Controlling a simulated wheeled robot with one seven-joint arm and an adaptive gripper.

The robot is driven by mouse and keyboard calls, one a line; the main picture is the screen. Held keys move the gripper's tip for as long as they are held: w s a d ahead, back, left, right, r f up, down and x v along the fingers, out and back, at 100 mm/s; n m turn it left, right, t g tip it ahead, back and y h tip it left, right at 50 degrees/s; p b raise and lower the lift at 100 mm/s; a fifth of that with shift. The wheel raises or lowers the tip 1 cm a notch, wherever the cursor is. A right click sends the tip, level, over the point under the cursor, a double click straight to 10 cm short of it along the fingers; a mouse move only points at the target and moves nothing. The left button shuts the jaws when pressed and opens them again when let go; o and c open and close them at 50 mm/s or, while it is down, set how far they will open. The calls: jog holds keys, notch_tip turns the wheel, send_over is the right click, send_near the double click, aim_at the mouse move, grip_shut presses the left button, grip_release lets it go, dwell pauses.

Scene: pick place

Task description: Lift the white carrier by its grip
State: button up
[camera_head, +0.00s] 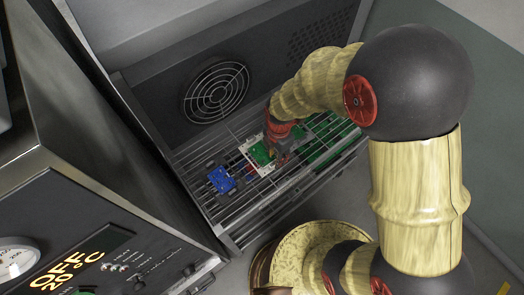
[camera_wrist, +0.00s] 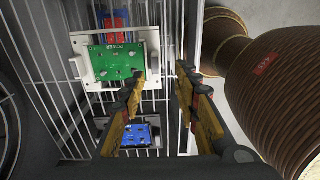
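The white carrier (camera_head: 246,147) lies on the wire rack with a green circuit board (camera_head: 261,153) on it. In the wrist view the white carrier (camera_wrist: 82,69) shows at the upper left with the green board (camera_wrist: 116,63) across its middle. My gripper (camera_head: 272,150) is over the carrier's right part in the head view and hides some of it.
A blue board (camera_head: 221,179) lies left on the wire rack (camera_head: 262,205); it also shows low in the wrist view (camera_wrist: 139,135). A red and blue part (camera_wrist: 115,22) is beyond the carrier. The chamber's fan wall (camera_head: 160,100) stands behind, and an oven-like control panel (camera_head: 70,235) is at left.

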aim_at(274, 163)
jog(key=shift+w+a+f, duration=0.1)
jog(key=shift+w+f, duration=0.1)
jog(key=shift+f, duration=1.4)
jog(key=shift+w+a+f, duration=0.1)
jog(key=shift+w+f, duration=0.05)
jog(key=shift+f, duration=1.4)
jog(key=shift+c, duration=0.9)
grip_shut()
